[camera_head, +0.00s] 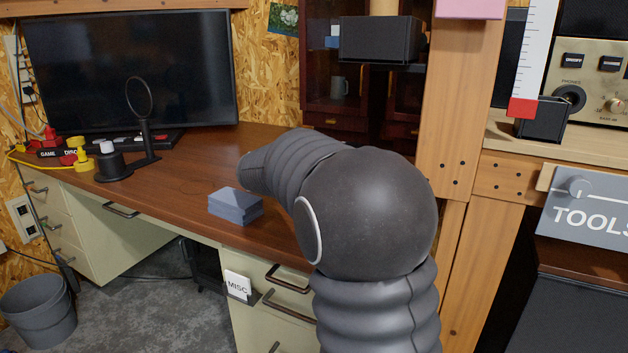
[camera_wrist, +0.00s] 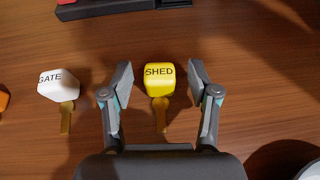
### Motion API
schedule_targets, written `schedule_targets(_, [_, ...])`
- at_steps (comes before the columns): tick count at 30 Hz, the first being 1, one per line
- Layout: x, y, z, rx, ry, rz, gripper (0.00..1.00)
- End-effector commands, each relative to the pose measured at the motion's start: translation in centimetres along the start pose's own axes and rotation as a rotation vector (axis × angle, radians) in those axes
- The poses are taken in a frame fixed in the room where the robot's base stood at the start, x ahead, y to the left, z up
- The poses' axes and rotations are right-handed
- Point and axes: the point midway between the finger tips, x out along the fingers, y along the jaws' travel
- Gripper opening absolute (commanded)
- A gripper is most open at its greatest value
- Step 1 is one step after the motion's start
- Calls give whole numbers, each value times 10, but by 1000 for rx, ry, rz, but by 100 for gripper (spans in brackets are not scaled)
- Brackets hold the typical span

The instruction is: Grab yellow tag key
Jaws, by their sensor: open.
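In the wrist view a key with a yellow tag (camera_wrist: 159,78) marked SHED lies on the brown desk. Its yellowish shaft (camera_wrist: 161,113) points down toward my palm. My gripper (camera_wrist: 159,83) is open, with one finger on each side of the yellow tag and a gap between tag and fingers. A key with a white tag (camera_wrist: 58,85) marked GATE lies to the left, outside the fingers. In the head view my own arm covers the keys and my gripper.
An orange item (camera_wrist: 3,101) shows at the left edge of the wrist view. A dark object with red (camera_wrist: 110,6) lies beyond the tags, and a dark round thing (camera_wrist: 283,163) is at lower right. In the head view, a blue-grey block (camera_head: 235,207) sits on the desk (camera_head: 190,180).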

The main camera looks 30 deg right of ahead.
Motion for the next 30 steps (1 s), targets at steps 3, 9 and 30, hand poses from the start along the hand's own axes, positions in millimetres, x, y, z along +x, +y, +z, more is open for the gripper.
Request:
schedule_targets(3, [2,0,0,0,-1,1,60])
schedule_targets(9, [1,0,0,0,-1,1,35])
schedule_targets(30, [-13,0,34,5,-3,2,4])
